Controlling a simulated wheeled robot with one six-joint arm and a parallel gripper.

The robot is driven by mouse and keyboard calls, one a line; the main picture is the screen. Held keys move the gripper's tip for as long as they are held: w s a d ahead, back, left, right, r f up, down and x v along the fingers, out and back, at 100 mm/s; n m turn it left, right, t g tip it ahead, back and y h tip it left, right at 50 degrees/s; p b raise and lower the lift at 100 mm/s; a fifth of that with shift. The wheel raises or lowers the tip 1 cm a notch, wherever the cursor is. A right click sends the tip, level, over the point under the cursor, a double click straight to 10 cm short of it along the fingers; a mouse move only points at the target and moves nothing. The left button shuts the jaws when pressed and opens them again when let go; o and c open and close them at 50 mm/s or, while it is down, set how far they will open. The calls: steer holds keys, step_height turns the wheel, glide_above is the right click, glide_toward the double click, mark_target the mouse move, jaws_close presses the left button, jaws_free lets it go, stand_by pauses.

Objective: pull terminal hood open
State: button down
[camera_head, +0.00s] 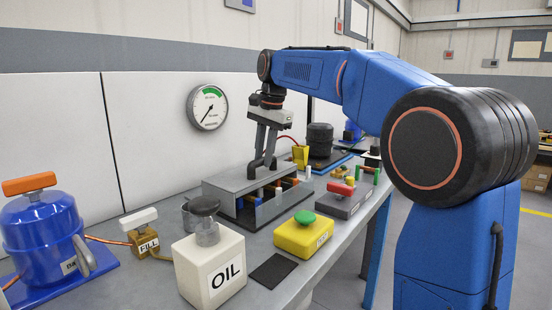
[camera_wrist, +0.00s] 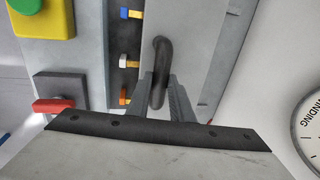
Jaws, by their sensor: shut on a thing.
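The terminal hood (camera_head: 232,182) is a grey metal cover on the bench with a dark bar handle on top. In the wrist view the hood (camera_wrist: 200,50) fills the middle, and its handle (camera_wrist: 161,65) stands between my fingers. My gripper (camera_head: 264,162) reaches down from above and is shut on the handle; it also shows in the wrist view (camera_wrist: 160,100). Blue, white and orange terminals (camera_wrist: 128,61) show in a dark gap along the hood's edge. In the head view terminals also show under its front side. How far the hood is open I cannot tell.
A white OIL container (camera_head: 208,270) and a yellow box with a green button (camera_head: 300,236) stand in front. A grey box with a red handle (camera_head: 345,200) is to the right. A FILL valve (camera_head: 143,240) and blue tank (camera_head: 42,235) are left. The wall gauge (camera_head: 207,107) hangs behind.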

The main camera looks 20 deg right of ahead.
mark_target(257, 172)
steer(key=w+a, duration=0.2)
steer(key=w, duration=0.1)
steer(key=w+a, duration=0.1)
steer(key=w, duration=0.1)
steer(key=shift+a, duration=0.35)
steer(key=c, duration=1.6)
jaws_free()
steer(key=s+r, duration=0.1)
steer(key=r, duration=0.4)
steer(key=d+r, duration=0.1)
steer(key=r, duration=0.5)
steer(key=s+d+r, duration=0.1)
steer(key=r, duration=0.5)
steer(key=shift+s, duration=0.35)
